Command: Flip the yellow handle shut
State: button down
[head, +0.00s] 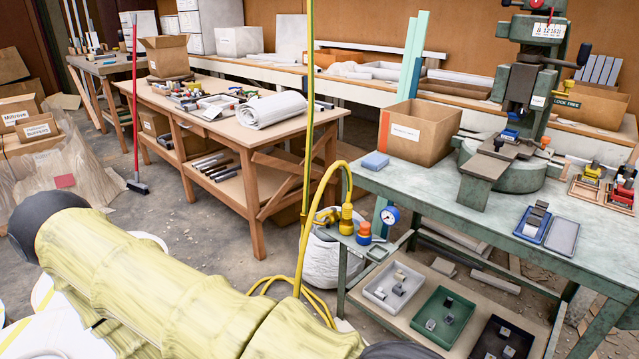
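A small yellow handle-like part (326,216) sticks out to the left beside the yellow upright fitting (347,217) at the left end of the green bench. It is too small to tell exactly how the handle is turned. A yellow hose (330,172) curves down into this fitting. A regulator with an orange and blue body (364,233) and a round white gauge (390,215) sit just to the right. My arm, in a pale yellow sleeve, crosses the lower left. My gripper is not in view.
A white sack (320,262) stands below the fitting. A vertical yellow line (308,120) hangs nearby.

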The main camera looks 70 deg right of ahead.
aim_at(333, 210)
jog(key=k, duration=1)
jog(key=z, duration=1.35)
jog(key=i, duration=0.4)
